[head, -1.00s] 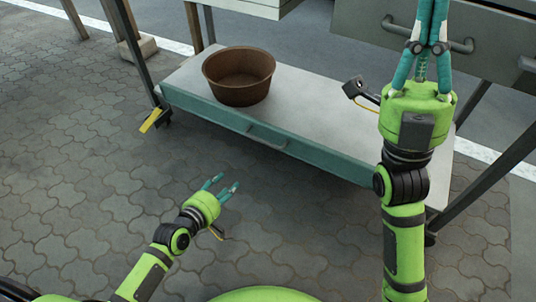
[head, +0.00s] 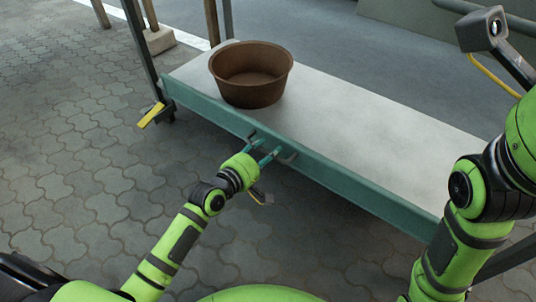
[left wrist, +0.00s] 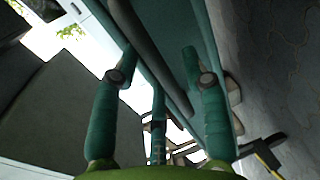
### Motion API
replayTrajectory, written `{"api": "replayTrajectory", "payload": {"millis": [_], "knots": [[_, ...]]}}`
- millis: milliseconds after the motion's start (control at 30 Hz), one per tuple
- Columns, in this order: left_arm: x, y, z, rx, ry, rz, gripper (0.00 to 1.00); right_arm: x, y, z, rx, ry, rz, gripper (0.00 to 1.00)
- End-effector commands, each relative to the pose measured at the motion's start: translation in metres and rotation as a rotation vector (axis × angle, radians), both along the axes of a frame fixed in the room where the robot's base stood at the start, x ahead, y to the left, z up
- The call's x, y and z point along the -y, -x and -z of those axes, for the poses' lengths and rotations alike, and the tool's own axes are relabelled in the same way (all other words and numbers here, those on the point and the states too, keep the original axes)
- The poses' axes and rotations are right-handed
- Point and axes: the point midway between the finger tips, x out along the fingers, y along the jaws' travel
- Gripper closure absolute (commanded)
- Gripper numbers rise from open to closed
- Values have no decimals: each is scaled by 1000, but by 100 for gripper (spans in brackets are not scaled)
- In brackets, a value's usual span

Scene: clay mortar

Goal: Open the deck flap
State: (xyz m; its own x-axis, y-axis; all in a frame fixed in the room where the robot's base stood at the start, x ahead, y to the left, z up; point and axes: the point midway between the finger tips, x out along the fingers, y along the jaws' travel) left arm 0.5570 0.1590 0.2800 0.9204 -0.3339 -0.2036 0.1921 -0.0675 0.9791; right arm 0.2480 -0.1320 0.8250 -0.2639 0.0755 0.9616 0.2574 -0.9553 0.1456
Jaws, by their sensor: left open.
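The low deck (head: 350,110) has a pale top and a teal front panel (head: 350,188) with a bar handle (head: 290,159); I take this panel to be the flap, and it looks closed. My left gripper (head: 264,147) is at the handle with its fingers apart. In the left wrist view the grey handle bar (left wrist: 142,45) runs between the open teal fingers of the left gripper (left wrist: 160,60), close to the teal panel (left wrist: 178,28). I cannot tell whether the fingers touch the bar. My right arm is at the right edge, its fingertips out of view.
A brown round tub (head: 251,75) stands on the deck near its left end. A yellow tag (head: 151,115) is by the dark left leg (head: 139,50). Grey paving (head: 80,170) in front of the deck is clear.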

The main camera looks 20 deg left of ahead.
Motion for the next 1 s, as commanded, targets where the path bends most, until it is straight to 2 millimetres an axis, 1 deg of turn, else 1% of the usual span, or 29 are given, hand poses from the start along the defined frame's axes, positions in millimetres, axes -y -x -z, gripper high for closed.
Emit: {"api": "replayTrajectory", "payload": {"millis": [100,367,400,467,500,1000], "knots": [[3,-6,2,0,0,1,55,0,4,-1,15,0,0,100],[3,-6,1,-1,0,1,55,0,4,-2,15,0,0,100],[3,-6,1,-1,0,1,71,0,4,-2,15,0,0,100],[3,-6,1,-1,0,1,95,0,4,-2,15,1,0,100],[3,-6,1,-1,0,1,100,0,4,-2,15,1,0,100],[2,-3,4,-3,-1,1,100,0,3,-3,10,-2,-1,100]]}}
